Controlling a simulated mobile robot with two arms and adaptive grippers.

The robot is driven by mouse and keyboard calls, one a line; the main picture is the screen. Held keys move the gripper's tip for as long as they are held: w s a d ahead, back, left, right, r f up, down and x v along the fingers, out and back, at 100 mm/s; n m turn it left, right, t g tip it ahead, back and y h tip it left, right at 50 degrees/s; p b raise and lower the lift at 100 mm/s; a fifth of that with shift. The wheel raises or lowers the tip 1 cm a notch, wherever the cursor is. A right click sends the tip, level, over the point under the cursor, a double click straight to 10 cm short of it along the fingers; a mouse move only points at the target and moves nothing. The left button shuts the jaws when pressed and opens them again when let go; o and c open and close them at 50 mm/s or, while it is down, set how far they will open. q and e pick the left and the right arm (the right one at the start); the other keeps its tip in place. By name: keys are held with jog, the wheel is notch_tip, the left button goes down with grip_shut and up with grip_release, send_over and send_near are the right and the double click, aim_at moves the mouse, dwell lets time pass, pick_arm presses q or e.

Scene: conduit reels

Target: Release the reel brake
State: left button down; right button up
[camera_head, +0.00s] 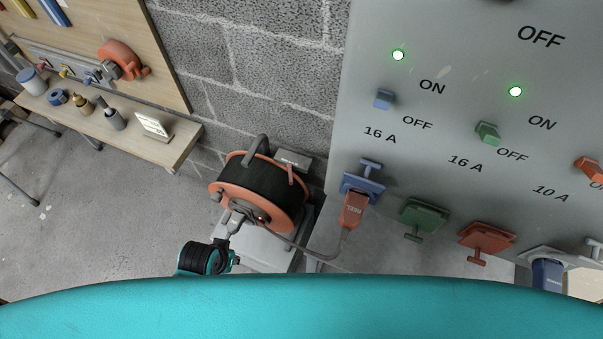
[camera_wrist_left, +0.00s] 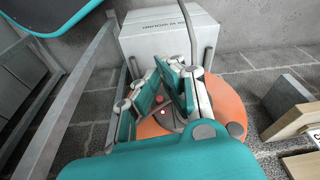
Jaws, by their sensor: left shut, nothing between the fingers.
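The cable reel (camera_head: 267,180) has orange flanges and dark cable wound on it, and stands on a pale base beside the block wall. A small reddish lever (camera_head: 291,174) shows at its upper right; I cannot tell if it is the brake. My left gripper (camera_head: 240,210) is at the near orange flange, shut and empty. In the left wrist view its teal-and-grey fingers (camera_wrist_left: 172,72) are in front of the orange flange (camera_wrist_left: 228,101), covering part of it. Contact cannot be told. My right gripper is not in view.
A grey panel (camera_head: 450,170) with switches and lit green lamps is at the right. An orange plug (camera_head: 354,208) sits in its blue socket, with a cable running toward the reel. A wooden bench (camera_head: 165,150) with tools stands at the left. Floor between is clear.

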pick_arm(q)
jog(key=w+d+r+m+h, duration=0.1)
jog(key=w+d+r, duration=0.1)
jog(key=r, duration=0.2)
jog(key=w+d+r+m+t, duration=0.1)
jog(key=w+d+r, duration=0.1)
jog(key=r, duration=0.3)
jog(key=w+d+r+m+h, duration=0.1)
jog(key=w+d+r, duration=0.1)
jog(key=d+r, duration=0.15)
notch_tip(320, 180, up, 8)
jog(key=m+g+h, duration=0.2)
jog(key=m+h, duration=0.1)
jog(key=m, duration=0.5)
send_over(290, 176)
jog(key=s+d, duration=0.4)
jog(key=s, duration=0.3)
jog(key=w+m, duration=0.1)
jog(key=w+m+g+y, duration=0.1)
jog(key=w, duration=0.1)
jog(key=w+r+m, duration=0.1)
jog(key=w, duration=0.1)
jog(key=shift+w+a+m+y, duration=0.2)
jog(key=shift+m+y, duration=0.1)
jog(key=shift+y, duration=0.1)
notch_tip(290, 176, down, 9)
jog(key=shift+a+f+p, duration=0.2)
jog(key=shift+a+p, duration=0.15)
jog(key=shift+a, duration=0.1)
